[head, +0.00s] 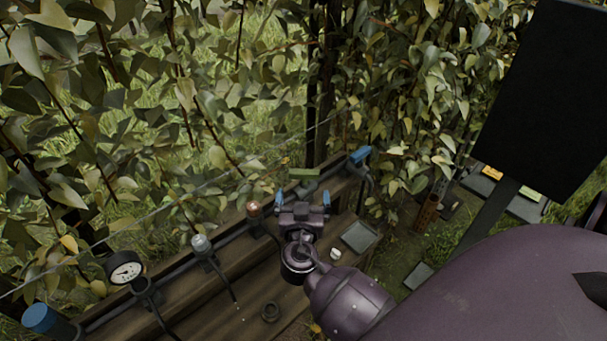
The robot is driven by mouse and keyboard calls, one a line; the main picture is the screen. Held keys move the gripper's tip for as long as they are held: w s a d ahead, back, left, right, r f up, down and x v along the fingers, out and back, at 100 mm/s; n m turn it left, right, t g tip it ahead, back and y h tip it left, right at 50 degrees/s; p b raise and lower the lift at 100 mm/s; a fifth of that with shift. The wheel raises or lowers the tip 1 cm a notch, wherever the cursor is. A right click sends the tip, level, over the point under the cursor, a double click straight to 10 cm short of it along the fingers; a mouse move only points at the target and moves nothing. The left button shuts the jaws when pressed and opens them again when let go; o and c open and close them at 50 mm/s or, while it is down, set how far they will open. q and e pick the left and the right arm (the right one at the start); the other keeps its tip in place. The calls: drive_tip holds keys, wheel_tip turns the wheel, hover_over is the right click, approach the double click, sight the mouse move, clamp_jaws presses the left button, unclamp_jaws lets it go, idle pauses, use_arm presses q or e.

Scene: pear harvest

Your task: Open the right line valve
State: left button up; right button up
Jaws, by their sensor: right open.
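A pipe line runs along a wooden bench, with a blue-handled valve (360,155) at its right end, which looks like the right line valve. Its handle lies slightly tilted over the dark pipe. My right gripper (302,197) is in the middle of the view, left of and nearer than that valve, apart from it. Its two blue-tipped fingers are spread, with nothing clearly held between them. The gripper hides part of the pipe and bench behind it. My left gripper does not show.
A blue-capped fitting (40,318) is at the line's left end. A pressure gauge (125,267), a grey fitting (201,244) and a copper-coloured fitting (253,208) sit along the pipe. Leafy branches hang behind. A black panel (545,95) stands at right.

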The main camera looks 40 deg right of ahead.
sight(304, 175)
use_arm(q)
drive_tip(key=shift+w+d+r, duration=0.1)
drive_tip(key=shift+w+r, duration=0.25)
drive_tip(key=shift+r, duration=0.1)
use_arm(e)
drive_tip(key=x, duration=0.8)
drive_tip(key=shift+w+d, duration=0.2)
drive_tip(key=c, duration=0.7)
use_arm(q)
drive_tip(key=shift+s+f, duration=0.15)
use_arm(e)
drive_tip(key=shift+c, duration=0.2)
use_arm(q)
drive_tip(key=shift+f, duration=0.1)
